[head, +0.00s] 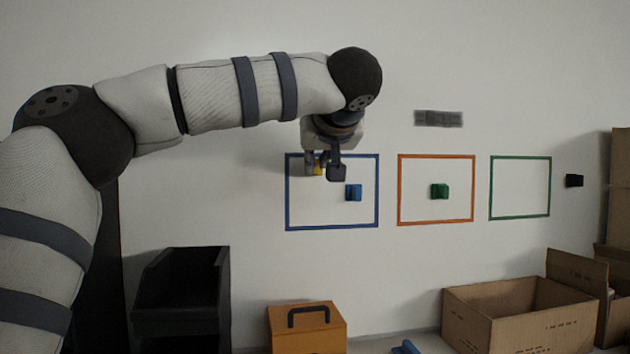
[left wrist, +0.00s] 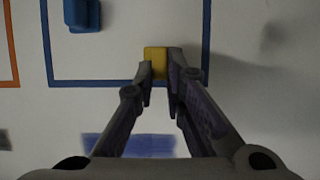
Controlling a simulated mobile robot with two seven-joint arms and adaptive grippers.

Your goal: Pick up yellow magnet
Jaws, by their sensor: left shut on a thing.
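The yellow magnet (head: 318,169) is at the wall inside the upper left part of the blue frame (head: 332,228), partly hidden by my gripper in the head view. In the left wrist view the yellow magnet (left wrist: 155,62) sits between the fingertips. My left gripper (head: 324,165) is shut on it; its fingers also show in the left wrist view (left wrist: 160,75). I cannot tell whether the magnet still touches the wall. My right gripper is in neither view.
A blue magnet (head: 353,192) is close by in the blue frame. A green magnet (head: 440,191) is in the orange frame (head: 436,222). The green frame (head: 520,216) is empty. A black block (head: 574,181) is farther right. Below are a black bin (head: 180,290), an orange case (head: 306,335) and cartons (head: 520,318).

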